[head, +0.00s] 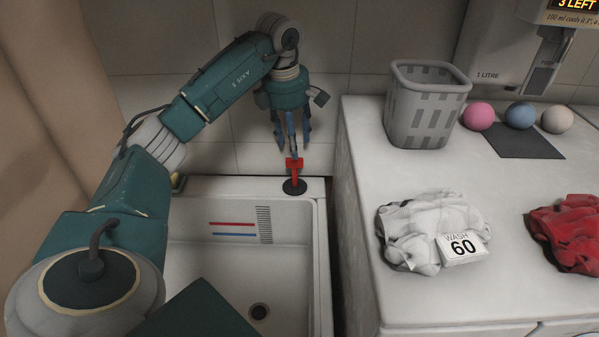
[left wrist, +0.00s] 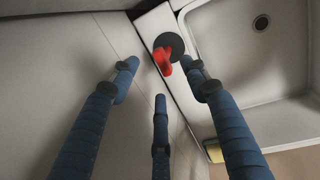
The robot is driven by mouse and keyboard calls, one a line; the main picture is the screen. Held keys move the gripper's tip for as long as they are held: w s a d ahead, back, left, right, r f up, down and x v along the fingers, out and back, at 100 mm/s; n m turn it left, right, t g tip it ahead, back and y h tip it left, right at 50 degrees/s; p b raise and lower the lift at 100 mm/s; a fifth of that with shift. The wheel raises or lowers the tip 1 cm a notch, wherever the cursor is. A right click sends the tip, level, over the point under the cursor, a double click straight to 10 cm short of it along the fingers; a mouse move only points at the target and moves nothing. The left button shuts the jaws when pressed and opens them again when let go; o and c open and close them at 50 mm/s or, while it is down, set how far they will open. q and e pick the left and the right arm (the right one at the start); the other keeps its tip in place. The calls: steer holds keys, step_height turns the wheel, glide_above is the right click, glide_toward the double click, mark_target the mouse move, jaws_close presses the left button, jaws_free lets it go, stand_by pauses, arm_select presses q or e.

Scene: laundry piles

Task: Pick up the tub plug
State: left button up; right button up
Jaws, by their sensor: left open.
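The tub plug (head: 294,186), a black disc with an upright red handle, rests on the back right rim of the white tub. The plug also shows in the left wrist view (left wrist: 172,42), near the top middle. My left gripper (head: 293,150) points down just above the red handle in the head view. Its three blue fingers are spread open and hold nothing. In the left wrist view the handle shows near the fingertips (left wrist: 160,80); I cannot tell whether any finger touches it. My right gripper is not in view.
The white tub (head: 322,250) has a drain (head: 259,311) in its floor. A white counter (head: 350,165) on the right bears a grey basket (head: 426,112), a white cloth pile (head: 415,225) with a "WASH 60" tag, red cloth (head: 572,235) and three balls. A tiled wall stands behind.

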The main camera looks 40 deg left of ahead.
mark_target(295, 173)
arm_select(q)
steer(key=f, duration=0.2)
steer(key=f+p, duration=0.1)
steer(key=f, duration=0.1)
steer(key=w+f, duration=0.1)
steer(key=f, duration=0.1)
steer(key=shift+a+f+p, duration=0.35)
steer(key=shift+a+f, duration=0.05)
steer(key=shift+f, duration=0.2)
steer(key=shift+c, duration=1)
steer(key=c, duration=0.9)
jaws_close()
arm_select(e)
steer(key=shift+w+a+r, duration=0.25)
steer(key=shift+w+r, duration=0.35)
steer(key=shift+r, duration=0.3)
